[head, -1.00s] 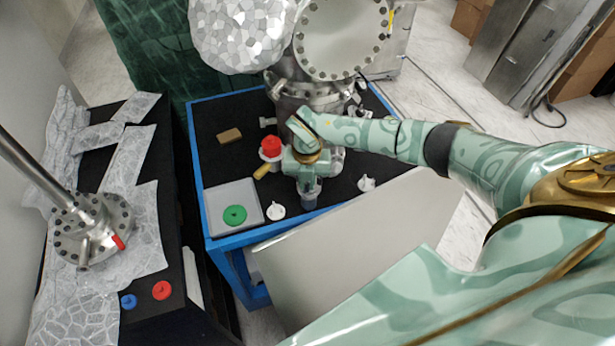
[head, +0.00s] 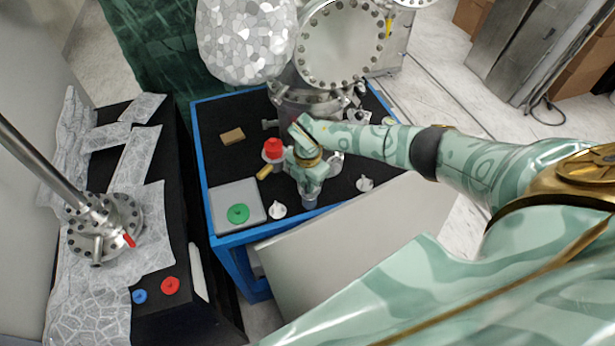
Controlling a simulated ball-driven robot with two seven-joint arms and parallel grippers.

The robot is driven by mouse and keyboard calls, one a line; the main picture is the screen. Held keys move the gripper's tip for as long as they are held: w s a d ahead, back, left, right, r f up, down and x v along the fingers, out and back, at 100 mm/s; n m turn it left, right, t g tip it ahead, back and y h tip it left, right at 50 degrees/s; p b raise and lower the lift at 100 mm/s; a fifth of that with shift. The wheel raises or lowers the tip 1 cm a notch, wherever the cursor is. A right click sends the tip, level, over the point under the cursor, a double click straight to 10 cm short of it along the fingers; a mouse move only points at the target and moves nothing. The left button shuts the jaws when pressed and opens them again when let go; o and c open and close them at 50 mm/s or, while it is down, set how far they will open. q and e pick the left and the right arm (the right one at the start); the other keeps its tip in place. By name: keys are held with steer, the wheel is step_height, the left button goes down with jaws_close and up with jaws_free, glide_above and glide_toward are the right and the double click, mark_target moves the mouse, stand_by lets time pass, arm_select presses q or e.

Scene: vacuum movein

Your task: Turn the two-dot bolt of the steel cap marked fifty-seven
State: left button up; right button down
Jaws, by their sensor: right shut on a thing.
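My right gripper (head: 309,190) points down near the front edge of the blue-framed table. It is shut on a small blue-grey piece (head: 310,202) low between its fingers; the fingers hide most of it. No steel cap with a readable fifty-seven shows, and no bolt with two dots can be made out. The steel chamber (head: 298,98) stands behind the gripper, with a large round bolted flange (head: 342,42) above. My left gripper is out of view.
Left of the gripper are a red-topped piece (head: 273,149), a tan block (head: 232,136), a grey tray (head: 224,200) with a green disc (head: 238,213), and a white cone (head: 278,210). Another white cone (head: 365,183) is to its right. A bolted flange with rod (head: 104,220) lies far left.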

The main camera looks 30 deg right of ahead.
stand_by(0.3)
steer(key=c, duration=1.4)
jaws_free()
steer(key=shift+c, duration=0.2)
step_height(320, 180, up, 12)
steer(key=p, duration=0.1)
steer(key=shift+p, duration=0.35)
